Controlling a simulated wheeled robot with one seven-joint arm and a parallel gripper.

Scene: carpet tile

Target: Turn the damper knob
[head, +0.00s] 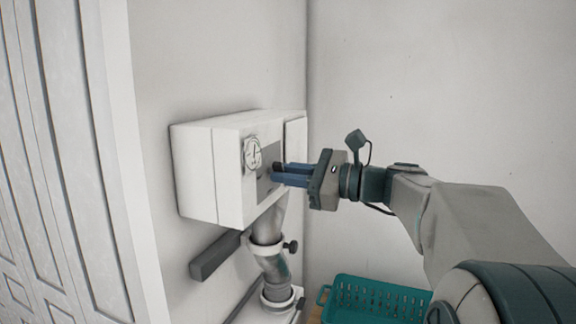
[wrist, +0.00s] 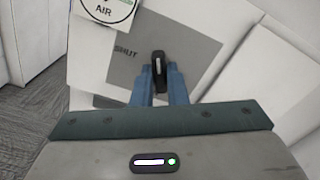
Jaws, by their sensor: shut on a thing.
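The damper knob (wrist: 158,72) is a small black bar with a pale line along it, on the front of a white wall box (head: 208,175). A grey plate behind it carries the word "SHUT" to the knob's left in the wrist view. My gripper (head: 281,175) reaches the box front from the right in the head view. Its blue fingers are shut on the knob, one on each side, as the wrist view (wrist: 159,76) shows. In the head view the fingers hide most of the knob (head: 278,167).
A round tag marked "AIR" (wrist: 108,10) is on the box, beside the plate. Below the box are a grey pipe (head: 272,262) with clamps and a dark bar (head: 215,255). A teal basket (head: 375,300) stands low at the right. A white panelled door (head: 75,150) is at the left.

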